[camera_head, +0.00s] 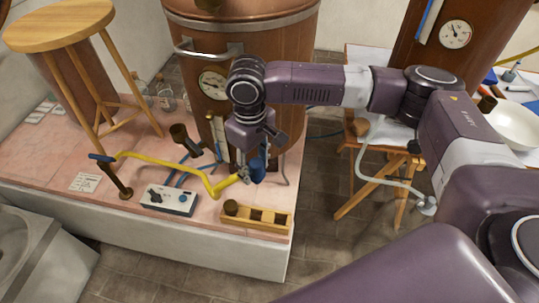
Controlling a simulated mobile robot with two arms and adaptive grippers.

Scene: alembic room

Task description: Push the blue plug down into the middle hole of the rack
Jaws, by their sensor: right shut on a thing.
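My right gripper (251,171) comes down from above, near the front of the copper vessel. It is shut on the blue plug (259,171), which it holds above and slightly behind the rack. The rack (262,227) is a small yellow wooden block at the front right edge of the pink platform. A brown plug (231,207) stands in its left hole. The middle and right holes look dark and empty. The blue plug is clear of the rack, and part of it is hidden by the gripper fingers. My left gripper is not in view.
A yellow hose (165,160) winds across the platform, ending close to my right gripper. A white control box (168,200) sits left of the rack. The copper vessel (262,45) stands behind. The platform's edge drops off just right of the rack. A wooden stool (62,30) stands at left.

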